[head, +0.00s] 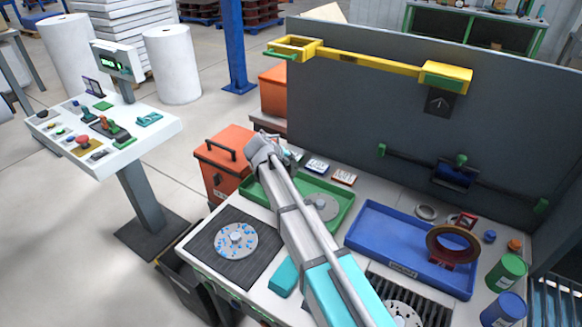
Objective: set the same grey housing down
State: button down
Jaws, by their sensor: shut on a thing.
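My gripper (288,152) is at the far end of my arm, above the back left of the workbench, near the far edge of the green tray (262,202). It is shut on a small grey piece, which I take to be the grey housing; my wrist hides most of it, so its shape and tilt cannot be told. A grey round disc (321,207) lies in the green tray, partly beside my arm. Another grey disc with blue spots (236,241) lies on a dark ribbed mat (208,262) at the front left.
A blue tray (375,235) lies right of my arm, with a brown ring (453,243) at its right end. Green (507,272) and blue (503,309) cans stand at right. A grey panel (390,120) with a yellow bar rises behind. An orange box (222,160) stands left.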

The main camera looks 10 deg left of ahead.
jog(key=shift+f+b, duration=0.4)
jog(key=shift+f, duration=0.3)
jog(key=shift+c, duration=2.3)
grip_release()
jog(key=shift+r, duration=0.1)
jog(key=p+v, duration=0.8)
jog(key=v, duration=0.4)
jog(key=shift+w, duration=0.1)
